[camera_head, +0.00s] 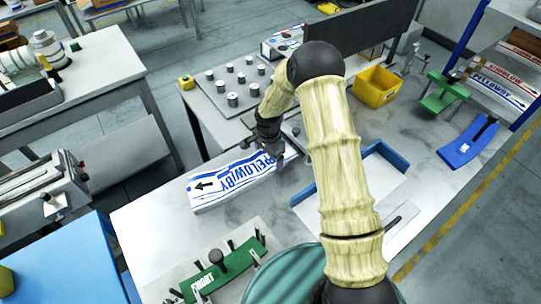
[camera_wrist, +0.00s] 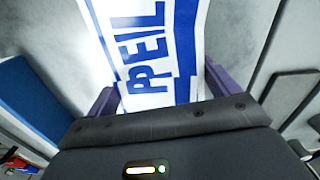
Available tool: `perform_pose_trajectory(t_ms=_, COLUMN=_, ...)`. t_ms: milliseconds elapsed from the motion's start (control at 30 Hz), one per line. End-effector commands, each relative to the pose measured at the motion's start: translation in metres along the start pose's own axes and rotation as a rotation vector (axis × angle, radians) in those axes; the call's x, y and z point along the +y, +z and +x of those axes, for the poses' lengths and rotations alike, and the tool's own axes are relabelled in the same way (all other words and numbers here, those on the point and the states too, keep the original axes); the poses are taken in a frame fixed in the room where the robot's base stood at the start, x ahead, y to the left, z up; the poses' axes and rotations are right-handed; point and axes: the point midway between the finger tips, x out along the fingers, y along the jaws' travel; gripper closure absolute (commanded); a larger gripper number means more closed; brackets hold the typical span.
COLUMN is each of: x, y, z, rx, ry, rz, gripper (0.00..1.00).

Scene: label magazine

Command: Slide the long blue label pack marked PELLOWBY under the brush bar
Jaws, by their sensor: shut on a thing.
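The long label pack (camera_head: 222,184), white with blue bands, blue PELLOWBY lettering and a black arrow, lies along the table left of my arm. My gripper (camera_head: 275,158) is shut on its right end, and the pack reaches out to the left. In the wrist view the pack (camera_wrist: 158,45) runs up between the two purple fingers of my gripper (camera_wrist: 162,92). A green fixture marked FRONT (camera_head: 207,281), with several upright posts, stands at the table's front edge, apart from the pack. I cannot make out a brush bar for certain.
A blue frame (camera_head: 385,160) lies right of my arm, partly hidden by it. A yellow bin (camera_head: 377,87), a green stand (camera_head: 444,94) and a blue holder (camera_head: 468,145) are farther right. Several metal cylinders stand on a plate (camera_head: 215,88) behind. Table between pack and FRONT fixture is clear.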

Motion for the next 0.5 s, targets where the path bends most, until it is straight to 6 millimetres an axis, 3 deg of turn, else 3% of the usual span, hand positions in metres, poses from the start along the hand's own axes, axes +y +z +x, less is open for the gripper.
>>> perform_pose_trajectory(t_ms=500, x=-0.002, y=0.014, z=-0.001, rx=0.001, ry=-0.002, rz=0.000, gripper=0.61)
